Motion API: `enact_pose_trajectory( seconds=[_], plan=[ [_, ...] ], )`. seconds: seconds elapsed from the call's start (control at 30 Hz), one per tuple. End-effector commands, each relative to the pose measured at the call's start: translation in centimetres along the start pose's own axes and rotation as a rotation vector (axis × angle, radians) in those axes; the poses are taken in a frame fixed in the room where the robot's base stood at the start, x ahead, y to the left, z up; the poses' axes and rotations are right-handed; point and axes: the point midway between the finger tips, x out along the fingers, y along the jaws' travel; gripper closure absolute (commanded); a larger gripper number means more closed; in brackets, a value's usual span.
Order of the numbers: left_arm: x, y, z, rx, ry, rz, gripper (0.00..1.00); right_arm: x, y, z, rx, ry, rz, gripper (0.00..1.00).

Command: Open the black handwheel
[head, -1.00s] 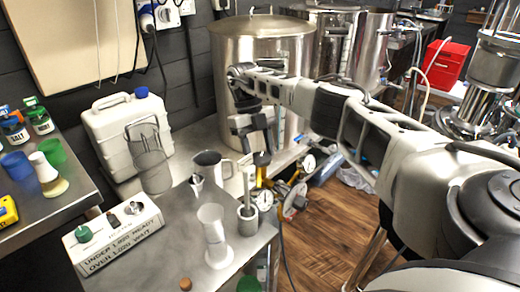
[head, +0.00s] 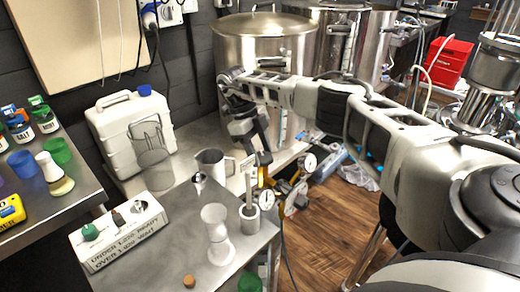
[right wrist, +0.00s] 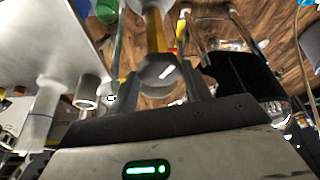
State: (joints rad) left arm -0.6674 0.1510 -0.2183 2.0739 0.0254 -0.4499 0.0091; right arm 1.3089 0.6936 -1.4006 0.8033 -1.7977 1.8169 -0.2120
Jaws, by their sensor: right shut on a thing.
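My right gripper (head: 262,158) reaches down to the yellow valve fittings beside the grey table, in front of the large steel kettle. In the right wrist view its fingers (right wrist: 163,85) are shut around a dark grey, rounded knob (right wrist: 158,68) with a yellow part beyond it. I take this knob for the black handwheel; its rim and spokes cannot be made out. In the head view the gripper hides the handwheel. My left gripper is not in view.
Pressure gauges (head: 266,199) sit close beside the valve. The grey table (head: 180,265) holds a glass cylinder (head: 218,235), a metal jug (head: 212,165) and a labelled box (head: 120,232). The steel kettle (head: 290,55) stands behind the arm. Wooden floor (head: 340,220) is open at right.

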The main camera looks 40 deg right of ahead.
Motion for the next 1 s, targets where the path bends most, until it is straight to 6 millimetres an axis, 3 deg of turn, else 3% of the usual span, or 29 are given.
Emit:
enact_pose_trajectory(
  seconds=[0.23, 0.27, 0.33, 0.73, 1.0],
  plan=[
    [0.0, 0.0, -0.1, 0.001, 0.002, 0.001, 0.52, 0.0, 0.0, 0.0, 0.001, -0.001, 0.0, 0.74],
    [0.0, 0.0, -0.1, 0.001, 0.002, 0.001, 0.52, 0.0, 0.0, 0.0, 0.002, -0.001, 0.0, 0.49],
    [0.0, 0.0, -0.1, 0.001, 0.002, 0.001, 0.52, 0.0, 0.0, 0.0, 0.002, -0.001, 0.0, 0.3],
    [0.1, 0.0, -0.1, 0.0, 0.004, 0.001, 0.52, -0.8, 0.0, 0.1, 0.002, -0.002, 0.0, 0.3],
    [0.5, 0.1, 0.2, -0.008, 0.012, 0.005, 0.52, -6.1, 0.0, 0.2, 0.002, -0.006, -0.001, 0.3]
  ],
)
